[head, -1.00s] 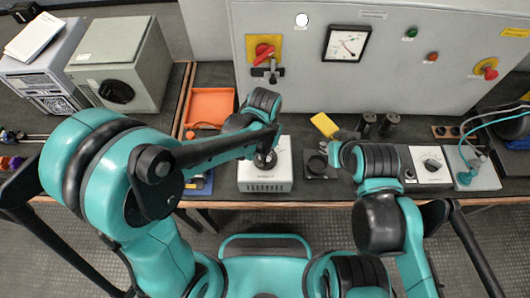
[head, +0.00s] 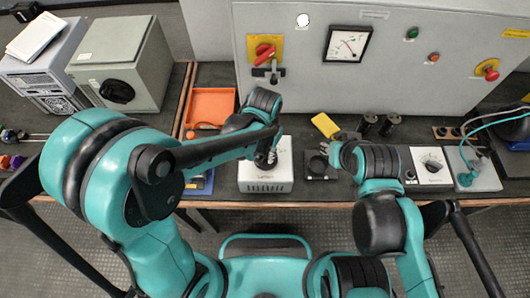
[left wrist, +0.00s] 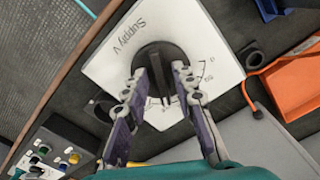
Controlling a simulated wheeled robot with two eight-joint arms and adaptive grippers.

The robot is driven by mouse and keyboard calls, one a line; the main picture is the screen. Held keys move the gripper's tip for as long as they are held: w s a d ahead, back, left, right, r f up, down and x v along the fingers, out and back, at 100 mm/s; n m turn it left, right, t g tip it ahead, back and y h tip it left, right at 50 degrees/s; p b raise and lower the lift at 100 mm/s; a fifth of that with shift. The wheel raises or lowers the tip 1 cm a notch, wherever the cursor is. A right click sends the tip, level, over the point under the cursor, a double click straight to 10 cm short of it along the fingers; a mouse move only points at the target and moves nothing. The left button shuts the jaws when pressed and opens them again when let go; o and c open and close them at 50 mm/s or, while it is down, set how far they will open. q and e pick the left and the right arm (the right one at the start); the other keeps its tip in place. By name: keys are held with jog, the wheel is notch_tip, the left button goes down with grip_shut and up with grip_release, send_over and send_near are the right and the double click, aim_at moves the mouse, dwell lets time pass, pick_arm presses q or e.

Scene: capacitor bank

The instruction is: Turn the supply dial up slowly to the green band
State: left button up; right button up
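The white supply box (head: 265,185) stands on the bench near its front edge. In the left wrist view its white top (left wrist: 115,68) carries printed "Supply V" lettering and a round black dial (left wrist: 158,57) with a raised bar. My left gripper (head: 266,160) is over the box. In the left wrist view its fingers (left wrist: 161,76) stand on either side of the dial, with visible space between each fingertip and the bar. I cannot tell whether they touch the dial's rim. No green band is discernible. My right gripper (head: 333,150) is above the bench near a small black block; its fingers are unclear.
A panel meter (head: 347,43) with a red needle is on the grey cabinet (head: 300,85). A red switch (head: 265,51) is left of it. An orange tray (head: 211,105) is behind-left of the box.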

aim_at(266, 154)
pick_arm(q)
notch_tip(266, 154, up, 12)
dwell(0.7)
dwell(2.0)
jog(key=f+p, duration=0.2)
jog(key=p, duration=0.1)
jog(key=f+p, duration=0.2)
jog(key=shift+w+d, duration=0.15)
jog(key=shift+w, duration=0.2)
notch_tip(266, 154, down, 8)
jog(key=b, duration=0.3)
jog(key=shift+s, duration=0.1)
jog(key=shift+r, duration=0.1)
grip_shut()
